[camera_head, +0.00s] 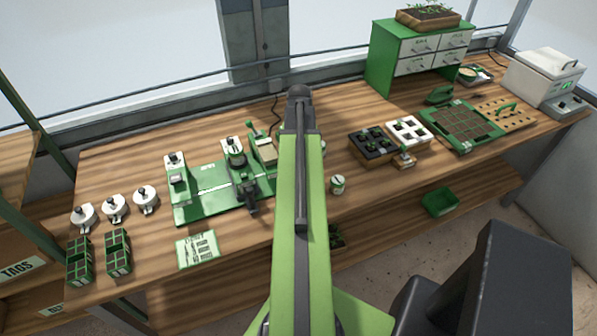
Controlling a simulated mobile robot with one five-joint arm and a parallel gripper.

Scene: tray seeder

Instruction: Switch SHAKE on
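The green seeder (203,203) stands on the left half of the wooden bench, with its right part hidden behind my green arm. A white post unit (176,168) rises at its left end. A white and dark round unit (234,153) stands further right on it. A dark part (249,195) sits at its front, close to my arm. No SHAKE label or switch can be read at this size, so I cannot tell its position. My arm rises through the middle of the view to a dark joint. I cannot make out my gripper.
Several white round pots with dark knobs (145,198) and green racks (118,252) are at the left. A printed card (198,249) lies in front. A small jar (338,184) stands right of my arm. Trays (408,131), a drawer cabinet (385,62) and a white box (541,75) fill the right.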

